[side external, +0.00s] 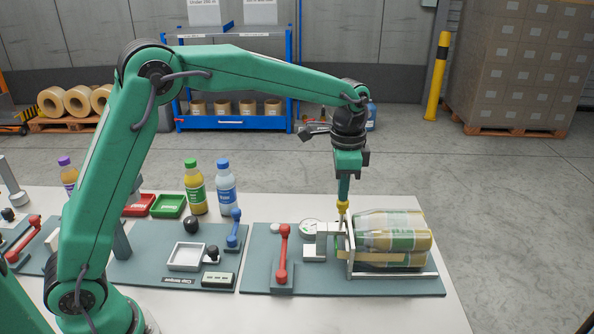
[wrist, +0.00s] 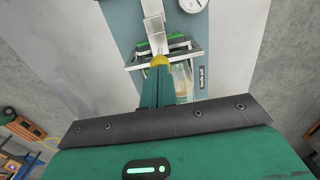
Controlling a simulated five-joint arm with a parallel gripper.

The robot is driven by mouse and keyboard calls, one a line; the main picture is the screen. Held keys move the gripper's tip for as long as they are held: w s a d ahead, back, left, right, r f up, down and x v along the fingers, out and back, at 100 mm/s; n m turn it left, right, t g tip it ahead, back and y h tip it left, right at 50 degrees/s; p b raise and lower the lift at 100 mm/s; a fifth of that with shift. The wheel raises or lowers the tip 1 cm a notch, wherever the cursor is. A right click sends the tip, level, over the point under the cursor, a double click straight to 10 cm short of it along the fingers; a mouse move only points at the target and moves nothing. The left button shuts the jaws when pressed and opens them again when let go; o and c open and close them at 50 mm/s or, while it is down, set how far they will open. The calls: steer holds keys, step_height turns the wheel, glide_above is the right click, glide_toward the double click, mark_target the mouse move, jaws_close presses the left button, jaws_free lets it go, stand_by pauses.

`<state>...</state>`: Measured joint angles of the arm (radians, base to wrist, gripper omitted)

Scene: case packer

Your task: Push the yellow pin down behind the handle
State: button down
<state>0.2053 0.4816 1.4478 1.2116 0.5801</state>
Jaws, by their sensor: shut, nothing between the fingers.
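The yellow pin (side external: 342,207) stands upright at the left end of a metal frame that holds shrink-wrapped bottles (side external: 392,232). Its yellow head also shows in the wrist view (wrist: 159,61), just beyond my fingertips. My gripper (side external: 343,200) points straight down with its fingers together, right above the pin's head. The tips look to be touching or almost touching it; I cannot tell which. The fingers show closed in the wrist view (wrist: 156,72). A pale clamp (side external: 322,240) stands just left of the pin. The pin's lower part is hidden, and which part is the handle is unclear.
A blue lever (side external: 235,230), a white tray (side external: 186,256) and two bottles (side external: 195,188) are farther left. The table is clear right of the plate.

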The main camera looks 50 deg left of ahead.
mark_target(342, 203)
steer(key=shift+f, duration=2.15)
step_height(342, 203, up, 15)
steer(key=shift+f, duration=0.15)
